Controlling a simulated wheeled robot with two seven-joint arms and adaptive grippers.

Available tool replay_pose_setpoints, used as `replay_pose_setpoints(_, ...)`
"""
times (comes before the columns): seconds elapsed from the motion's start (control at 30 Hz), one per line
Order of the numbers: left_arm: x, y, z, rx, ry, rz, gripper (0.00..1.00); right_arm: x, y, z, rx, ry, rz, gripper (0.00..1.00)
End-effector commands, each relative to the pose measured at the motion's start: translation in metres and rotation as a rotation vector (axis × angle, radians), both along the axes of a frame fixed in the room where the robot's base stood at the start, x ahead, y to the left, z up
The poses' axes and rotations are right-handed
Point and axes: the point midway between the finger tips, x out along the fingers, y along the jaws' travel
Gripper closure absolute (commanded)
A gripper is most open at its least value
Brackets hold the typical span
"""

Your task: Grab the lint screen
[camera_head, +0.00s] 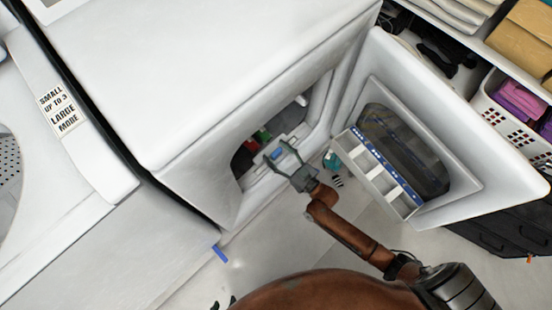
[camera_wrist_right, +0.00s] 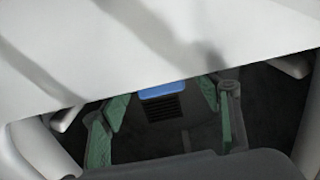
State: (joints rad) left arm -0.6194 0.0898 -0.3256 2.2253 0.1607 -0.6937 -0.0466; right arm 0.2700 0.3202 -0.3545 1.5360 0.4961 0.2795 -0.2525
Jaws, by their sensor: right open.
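The lint screen shows as a blue handle (camera_head: 277,155) at the lower lip of the open dryer's doorway. In the right wrist view its blue top edge (camera_wrist_right: 162,91) sits above a dark slotted grille. My right gripper (camera_head: 275,150) is open at the doorway, its green fingers on either side of the blue handle. In the wrist view the open fingers (camera_wrist_right: 165,105) flank the screen with gaps, and nothing is gripped. Only small dark tips, which seem to be my left gripper (camera_head: 223,304), show at the bottom edge; the rest is hidden.
The dryer door (camera_head: 460,140) stands open to the right, with a white tray-like box (camera_head: 375,180) in front of it. Coloured items (camera_head: 260,138) lie inside the drum. Shelves with a white basket (camera_head: 500,110) stand at the right. A blue strip (camera_head: 219,253) is near the dryer's base.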

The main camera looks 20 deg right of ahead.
Motion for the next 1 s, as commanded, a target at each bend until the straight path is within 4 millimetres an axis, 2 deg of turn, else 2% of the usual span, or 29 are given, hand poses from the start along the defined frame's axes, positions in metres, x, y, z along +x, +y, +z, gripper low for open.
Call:
replay_pose_setpoints(0.07, 0.0001, 0.0001, 0.0003, 0.000, 0.000, 0.000, 0.60, 0.0000, 0.0001, 0.0003, 0.000, 0.000, 0.000, 0.44)
replay_pose_setpoints(0.87, 0.0004, 0.0000, 0.0003, 0.000, 0.000, 0.000, 0.60, -0.0004, 0.0000, -0.0004, 0.000, 0.000, 0.000, 0.99)
replay_pose_setpoints(1.0, 0.0004, 0.0000, 0.0003, 0.000, 0.000, 0.000, 0.60, -0.0002, 0.0000, 0.0001, 0.000, -0.001, 0.000, 1.00)
